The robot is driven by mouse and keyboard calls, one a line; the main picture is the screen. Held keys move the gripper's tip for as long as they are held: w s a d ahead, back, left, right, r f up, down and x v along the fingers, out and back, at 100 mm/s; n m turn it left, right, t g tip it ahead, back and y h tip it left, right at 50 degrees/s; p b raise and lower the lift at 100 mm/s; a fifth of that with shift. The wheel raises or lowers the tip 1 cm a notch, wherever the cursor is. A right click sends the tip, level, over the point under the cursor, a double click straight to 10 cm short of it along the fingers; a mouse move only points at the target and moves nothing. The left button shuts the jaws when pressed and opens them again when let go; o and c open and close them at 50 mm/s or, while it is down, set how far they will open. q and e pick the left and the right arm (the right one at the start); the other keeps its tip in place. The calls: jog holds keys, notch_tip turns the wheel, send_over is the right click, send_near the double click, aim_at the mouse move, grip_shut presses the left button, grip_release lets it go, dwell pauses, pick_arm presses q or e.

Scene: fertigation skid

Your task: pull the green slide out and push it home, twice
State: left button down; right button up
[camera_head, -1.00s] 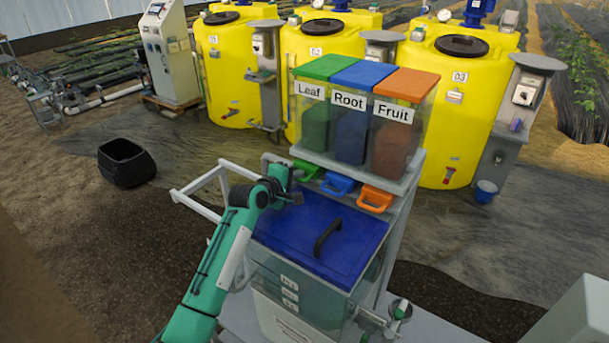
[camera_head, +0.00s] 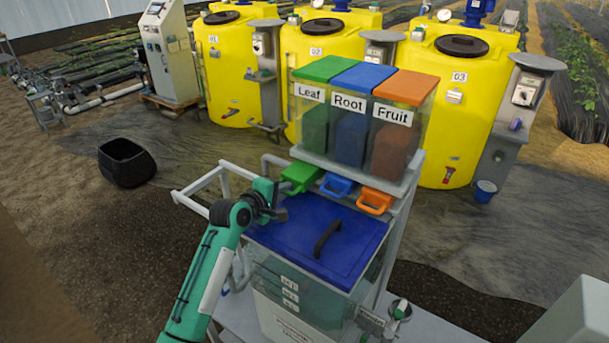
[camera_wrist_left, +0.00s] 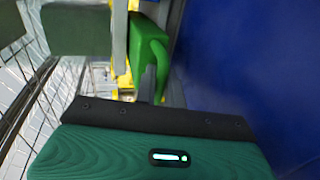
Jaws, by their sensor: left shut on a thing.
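The green slide (camera_head: 300,177) juts out from under the Leaf bin (camera_head: 318,105), farther toward me than the blue slide (camera_head: 337,185) and the orange slide (camera_head: 375,201). My left gripper (camera_head: 282,199) is at the near end of the green slide, shut on its handle. In the left wrist view, the green slide (camera_wrist_left: 146,48) runs away from my left gripper (camera_wrist_left: 148,84), one dark finger showing against its handle. The exact grip is partly hidden. My right gripper is not in view.
A clear tank with a blue lid (camera_head: 300,232) and black handle stands just below the slides. A white rail frame (camera_head: 205,185) is to the left of my gripper. Yellow tanks (camera_head: 465,100) stand behind. A black bin (camera_head: 126,163) sits on the ground at left.

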aim_at(291, 181)
pick_arm(q)
jog(key=shift+s+a, duration=0.2)
jog(key=shift+s, duration=0.1)
jog(key=shift+w, duration=0.1)
jog(key=shift+w+d, duration=0.3)
jog(key=shift+w, duration=0.2)
jog(key=shift+w+d, duration=0.3)
jog(key=shift+w, duration=0.2)
jog(key=shift+w+d+b, duration=0.25)
jog(key=shift+w+d, duration=0.25)
jog(key=shift+w, duration=0.4)
jog(key=shift+w+d+b, duration=0.2)
jog(key=shift+w+d, duration=0.3)
jog(key=shift+w, duration=0.35)
jog(key=c, duration=1.9)
grip_release()
jog(key=shift+w+d, duration=0.1)
jog(key=shift+w, duration=0.05)
jog(key=o, duration=0.6)
